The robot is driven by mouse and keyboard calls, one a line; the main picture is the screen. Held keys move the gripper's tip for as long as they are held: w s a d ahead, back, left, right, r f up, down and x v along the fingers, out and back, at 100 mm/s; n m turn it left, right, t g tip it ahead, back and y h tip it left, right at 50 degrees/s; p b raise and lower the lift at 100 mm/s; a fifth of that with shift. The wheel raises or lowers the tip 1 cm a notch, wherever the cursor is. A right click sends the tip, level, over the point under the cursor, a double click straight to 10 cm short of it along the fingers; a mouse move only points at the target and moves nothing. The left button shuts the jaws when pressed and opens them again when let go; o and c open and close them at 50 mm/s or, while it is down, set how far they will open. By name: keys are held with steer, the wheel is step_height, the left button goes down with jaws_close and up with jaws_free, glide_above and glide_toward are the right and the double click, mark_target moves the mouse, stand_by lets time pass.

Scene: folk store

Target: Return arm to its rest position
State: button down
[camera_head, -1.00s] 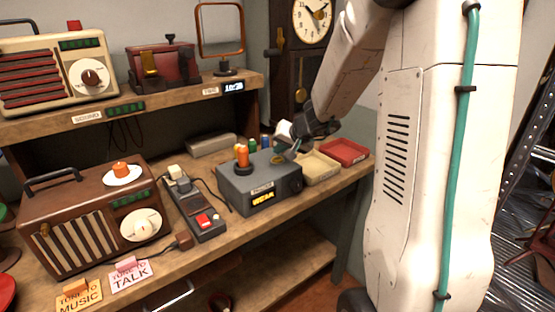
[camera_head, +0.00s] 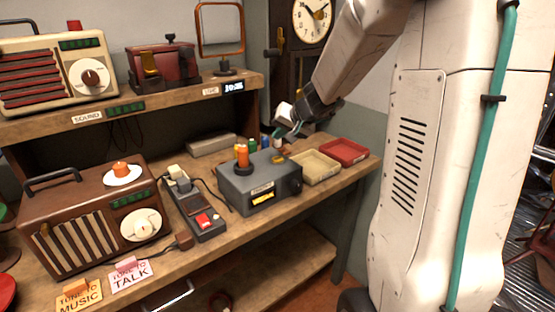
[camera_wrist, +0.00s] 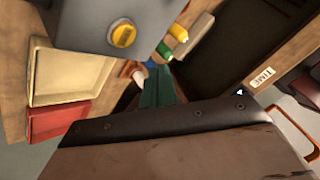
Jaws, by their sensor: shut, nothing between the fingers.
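My gripper (camera_head: 290,131) is at the end of my white arm, above the back of the workbench, just behind the grey box. It is shut and empty. In the wrist view its greenish fingers (camera_wrist: 158,88) are close together, with nothing held between them. The grey box (camera_head: 262,185) stands on the bench with an orange cylinder (camera_head: 242,157) upright on top. A yellow round contact on the box shows in the wrist view (camera_wrist: 123,36). The fingertips look apart from the box, though the exact gap is hard to judge.
A beige tray (camera_head: 316,169) and a red tray (camera_head: 343,153) sit right of the box. Small coloured cylinders (camera_wrist: 178,33) stand behind it. A brown radio (camera_head: 93,213) and a dark device (camera_head: 196,209) are on the left. A shelf (camera_head: 180,99) and wall clock (camera_head: 312,20) are behind.

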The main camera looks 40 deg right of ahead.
stand_by(0.4)
steer(key=shift+a, duration=0.1)
steer(key=shift+g+y, duration=0.7)
steer(key=shift+y, duration=0.1)
steer(key=s+a+f, duration=0.1)
steer(key=s+a, duration=0.1)
steer(key=a, duration=0.1)
steer(key=shift+s+f, duration=0.25)
steer(key=shift+f, duration=0.1)
steer(key=s+a+r+n+g+h, duration=0.1)
steer(key=s+a, duration=0.4)
steer(key=s, duration=0.5)
steer(key=s+a+r+n+g+h, duration=0.1)
steer(key=s+a+r+n+g, duration=0.2)
steer(key=s, duration=0.8)
steer(key=s+a+r+n+g, duration=0.2)
steer(key=s+a+n, duration=0.1)
steer(key=s+a, duration=0.5)
steer(key=shift+s+h, duration=0.4)
steer(key=shift+s, duration=0.75)
